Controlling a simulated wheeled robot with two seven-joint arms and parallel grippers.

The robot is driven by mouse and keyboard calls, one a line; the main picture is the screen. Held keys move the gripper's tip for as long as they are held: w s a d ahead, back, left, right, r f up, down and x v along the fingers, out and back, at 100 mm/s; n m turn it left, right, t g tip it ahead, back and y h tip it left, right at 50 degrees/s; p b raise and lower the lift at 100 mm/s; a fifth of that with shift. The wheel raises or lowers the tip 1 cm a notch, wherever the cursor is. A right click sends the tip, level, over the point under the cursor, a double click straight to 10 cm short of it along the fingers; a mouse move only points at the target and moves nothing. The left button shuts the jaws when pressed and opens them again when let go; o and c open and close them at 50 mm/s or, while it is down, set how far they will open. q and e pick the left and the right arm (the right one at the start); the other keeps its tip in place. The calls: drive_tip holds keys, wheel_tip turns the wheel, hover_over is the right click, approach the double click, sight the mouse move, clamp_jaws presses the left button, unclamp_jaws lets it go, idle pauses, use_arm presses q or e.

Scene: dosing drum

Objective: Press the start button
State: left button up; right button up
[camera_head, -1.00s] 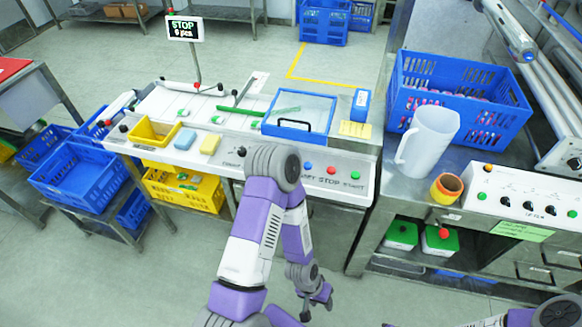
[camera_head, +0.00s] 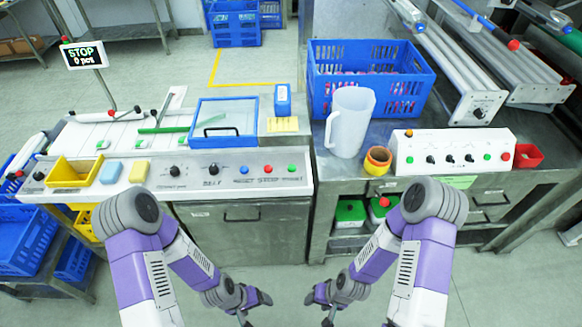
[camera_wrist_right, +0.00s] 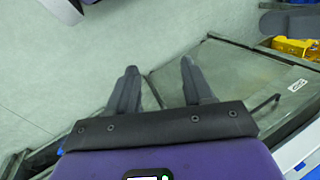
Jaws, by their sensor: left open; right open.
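The left machine's white control panel (camera_head: 215,190) carries a blue button (camera_head: 244,169), a red button (camera_head: 267,169) and a green button (camera_head: 292,168). The label by the red one reads STOP; the one by the green button looks like START. My left gripper (camera_head: 255,308) is open and empty, low in front of the machine and well apart from the buttons. My right gripper (camera_head: 320,308) is open and empty beside it, also low. In the right wrist view its two fingers (camera_wrist_right: 160,88) are spread, with no button between them.
A display (camera_head: 84,56) reads STOP, 0 pcs. On the right bench stand a white jug (camera_head: 350,122), an orange cup (camera_head: 377,161), a blue crate (camera_head: 322,92) and another control box (camera_head: 455,138) with green and red buttons. Floor shows between my arms.

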clamp_jaws()
idle(1.3)
